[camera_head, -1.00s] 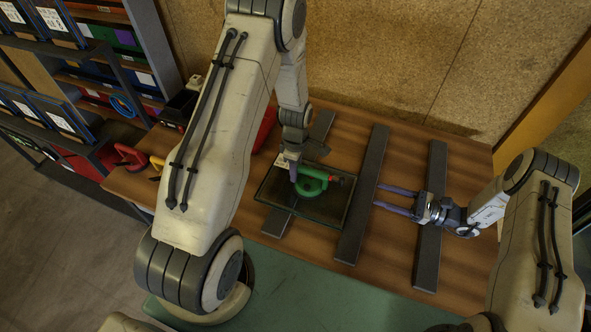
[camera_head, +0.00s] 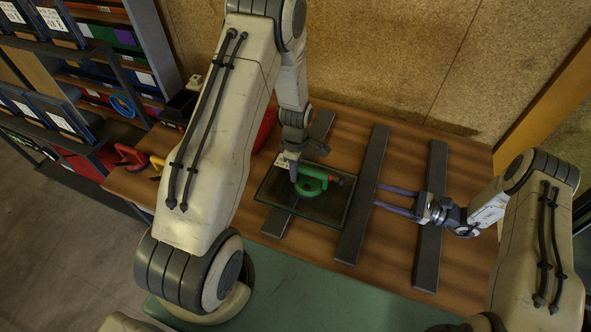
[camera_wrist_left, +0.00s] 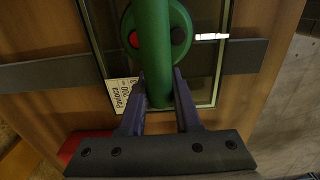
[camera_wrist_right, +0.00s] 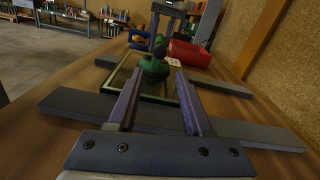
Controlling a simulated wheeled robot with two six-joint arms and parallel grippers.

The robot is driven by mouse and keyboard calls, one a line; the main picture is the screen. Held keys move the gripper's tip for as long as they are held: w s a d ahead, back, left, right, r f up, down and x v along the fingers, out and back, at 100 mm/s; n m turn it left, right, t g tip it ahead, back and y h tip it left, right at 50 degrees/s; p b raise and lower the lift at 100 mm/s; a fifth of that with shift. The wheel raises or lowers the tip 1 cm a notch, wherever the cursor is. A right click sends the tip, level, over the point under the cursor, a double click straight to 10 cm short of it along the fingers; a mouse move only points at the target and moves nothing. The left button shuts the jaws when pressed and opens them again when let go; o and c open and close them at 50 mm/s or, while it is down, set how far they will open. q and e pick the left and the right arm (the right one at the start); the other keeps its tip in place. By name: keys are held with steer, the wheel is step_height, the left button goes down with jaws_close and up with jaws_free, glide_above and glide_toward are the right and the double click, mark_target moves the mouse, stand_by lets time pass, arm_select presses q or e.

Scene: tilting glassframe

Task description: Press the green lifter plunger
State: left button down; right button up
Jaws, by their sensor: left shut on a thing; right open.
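The green lifter (camera_head: 314,180) sits on the dark glass pane (camera_head: 325,209). Its green handle (camera_wrist_left: 154,50) runs between my left fingers in the left wrist view, with a red spot and a dark knob at its sides. My left gripper (camera_head: 294,170) is shut on the lifter at its left end. The plunger end (camera_head: 337,180) points right and looks reddish-dark.
Dark bars (camera_head: 362,195) lie across the wooden table, and one (camera_head: 431,215) is under my right gripper. A red bin (camera_wrist_right: 188,53) stands behind the lifter. A shelf (camera_head: 110,60) is at the left, with red and yellow lifters near the table's left end.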

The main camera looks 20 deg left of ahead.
jaws_close()
step_height(320, 180, up, 9)
steer(key=d+m+h, duration=0.1)
steer(key=d+h, duration=0.1)
steer(key=h, duration=0.7)
steer(key=shift+m, duration=0.4)
steer(key=shift+f, duration=0.1)
